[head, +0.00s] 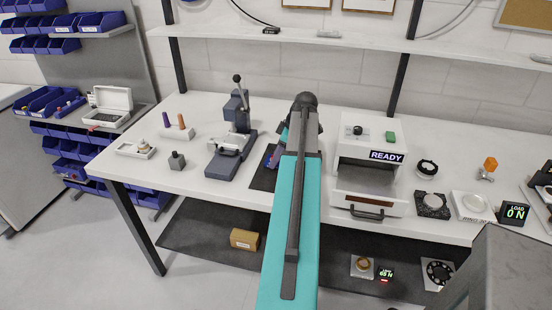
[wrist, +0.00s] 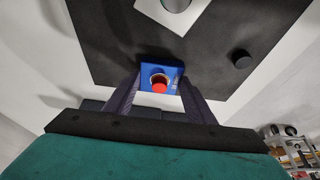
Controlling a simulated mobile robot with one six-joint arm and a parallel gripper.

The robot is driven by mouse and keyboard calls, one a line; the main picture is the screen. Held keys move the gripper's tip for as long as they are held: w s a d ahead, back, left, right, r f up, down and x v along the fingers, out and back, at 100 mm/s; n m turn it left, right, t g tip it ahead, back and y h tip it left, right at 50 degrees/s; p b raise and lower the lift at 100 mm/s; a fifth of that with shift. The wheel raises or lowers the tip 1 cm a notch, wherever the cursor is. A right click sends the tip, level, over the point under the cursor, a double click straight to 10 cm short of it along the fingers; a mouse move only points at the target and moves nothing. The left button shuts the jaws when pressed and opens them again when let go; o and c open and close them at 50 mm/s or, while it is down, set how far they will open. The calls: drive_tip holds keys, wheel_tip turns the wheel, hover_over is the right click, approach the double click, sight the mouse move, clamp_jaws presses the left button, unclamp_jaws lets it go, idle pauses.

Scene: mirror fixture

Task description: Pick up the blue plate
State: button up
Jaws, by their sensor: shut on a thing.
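The blue plate (wrist: 152,67) shows in the wrist view, with a round red part in its middle and a pale strip along its near edge. My gripper (wrist: 160,84) has its two dark fingers on either side of the plate and is shut on it. The plate is over the black mat (wrist: 110,45); I cannot tell whether it touches the mat. In the head view my own arm covers most of the gripper and the plate.
In the wrist view, a white square with a round part (wrist: 168,14) and a small black cylinder (wrist: 242,60) are on the mat. In the head view, a lever press (head: 232,140) stands left of my arm and a READY box (head: 368,165) stands right.

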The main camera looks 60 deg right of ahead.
drive_tip(key=shift+r+b, duration=0.65)
drive_tip(key=shift+r, duration=1)
drive_tip(key=s+a+b, duration=0.1)
drive_tip(key=s+a, duration=0.2)
drive_tip(key=a, duration=0.1)
drive_tip(key=s+a+r+b, duration=0.1)
drive_tip(key=s+a, duration=0.2)
drive_tip(key=a, duration=0.1)
drive_tip(key=s+a+b, duration=0.1)
drive_tip(key=s+a, duration=0.2)
drive_tip(key=a, duration=0.2)
drive_tip(key=shift+a+r, duration=0.1)
drive_tip(key=shift+r, duration=0.15)
